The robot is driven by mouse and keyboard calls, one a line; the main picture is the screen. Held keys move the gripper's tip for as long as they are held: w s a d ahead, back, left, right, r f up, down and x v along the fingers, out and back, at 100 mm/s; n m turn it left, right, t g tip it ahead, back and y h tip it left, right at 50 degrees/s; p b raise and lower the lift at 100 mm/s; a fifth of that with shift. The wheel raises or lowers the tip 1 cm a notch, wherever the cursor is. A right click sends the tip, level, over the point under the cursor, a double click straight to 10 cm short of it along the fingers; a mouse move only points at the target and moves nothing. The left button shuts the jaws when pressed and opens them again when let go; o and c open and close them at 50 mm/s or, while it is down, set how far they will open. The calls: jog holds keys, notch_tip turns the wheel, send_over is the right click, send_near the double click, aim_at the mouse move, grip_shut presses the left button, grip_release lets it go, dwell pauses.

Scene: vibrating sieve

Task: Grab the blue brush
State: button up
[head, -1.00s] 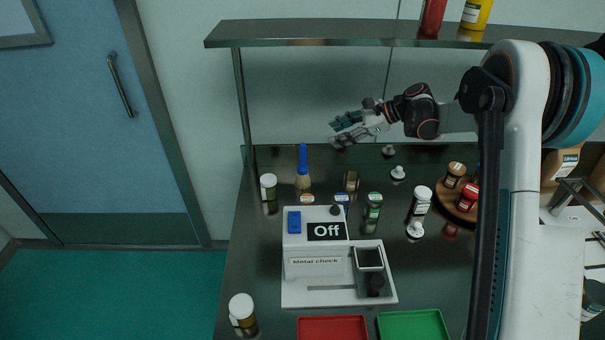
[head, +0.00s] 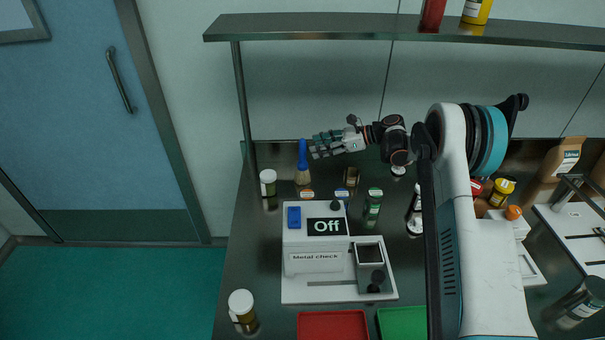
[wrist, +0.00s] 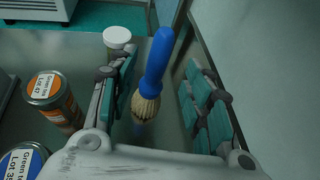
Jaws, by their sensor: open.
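The blue brush (head: 303,155) stands upright at the back left of the dark table, with its blue handle up and its tan bristles down. My gripper (head: 318,146) is just right of the brush in the head view, at about the height of its handle. In the wrist view the brush (wrist: 155,75) shows between the two open fingers of my gripper (wrist: 165,95), nearer the left finger. The fingers are apart and do not appear to close on it. The bristle end is low between them, above the gripper body in the picture.
A white-capped jar (head: 268,183) stands left of the brush, also seen in the wrist view (wrist: 117,38). An orange-lidded jar (wrist: 52,98) and a blue-lidded jar (wrist: 24,163) are beside my left finger. The metal check machine (head: 322,262) is in front; a shelf (head: 330,30) hangs above.

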aim_at(302, 149)
jog(key=shift+b+x, duration=1.2)
jog(key=shift+x, duration=2.2)
jog(key=shift+r, duration=0.1)
jog(key=shift+c, duration=0.2)
grip_shut()
